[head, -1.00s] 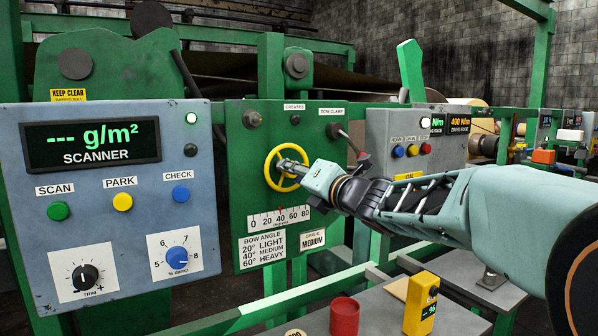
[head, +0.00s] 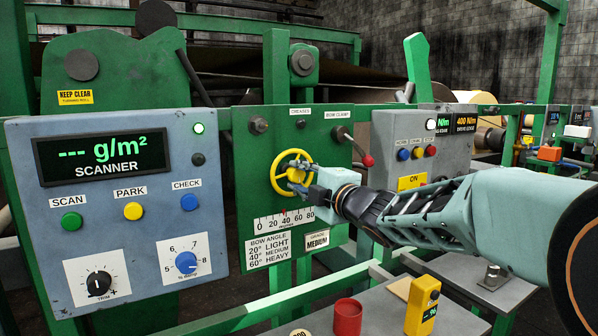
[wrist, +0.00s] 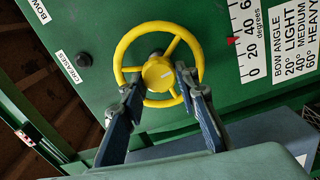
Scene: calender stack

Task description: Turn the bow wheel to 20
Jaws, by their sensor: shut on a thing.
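The bow wheel is a yellow spoked handwheel (head: 273,168) on a green panel, and it also shows in the wrist view (wrist: 196,50). My gripper (head: 297,178) reaches it from the right. In the wrist view its two fingers (wrist: 157,79) lie either side of the yellow hub, shut on the wheel; their exact contact is partly hidden. The white degrees scale (head: 284,222) below the wheel has a small red pointer (wrist: 233,41). The pointer looks between 20 and 40 in the wrist view and close to 40 in the head view.
The bow clamp lever (head: 367,160) with a red knob sticks out right of the wheel, above my gripper. The scanner box (head: 110,240) stands at left. A red cup (head: 347,318) and a yellow meter (head: 421,308) stand on the grey bench below my arm.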

